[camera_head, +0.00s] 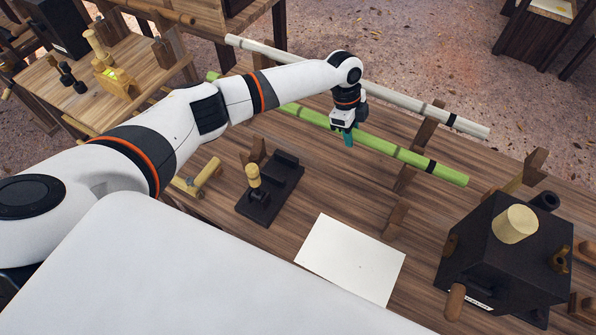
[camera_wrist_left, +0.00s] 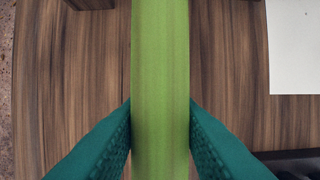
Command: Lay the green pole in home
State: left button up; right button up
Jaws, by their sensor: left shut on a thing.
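The green pole (camera_head: 405,155) is long, with pale joints and a black band near its right end. It runs slantwise across the wooden table (camera_head: 330,185), in front of a similar white pole (camera_head: 400,98). My left gripper (camera_head: 349,138) comes down from above and is shut on the green pole near its middle. In the left wrist view the green pole (camera_wrist_left: 160,60) lies between the two teal fingers (camera_wrist_left: 160,120). The arm hides part of the pole. I cannot tell whether it touches its supports or which place is home. My right gripper is not in view.
Wooden uprights (camera_head: 404,180) stand near the poles' right part. A black box with a wooden knob (camera_head: 515,223) stands at the right. A white sheet (camera_head: 350,258) and a black stand with a yellow knob (camera_head: 270,192) are in front of the pole.

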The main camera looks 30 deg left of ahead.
pick_arm(q)
jog(key=o, duration=1)
jog(key=shift+r, duration=0.1)
jog(key=b+v, duration=0.2)
jog(key=v, duration=1)
jog(key=shift+b, duration=0.4)
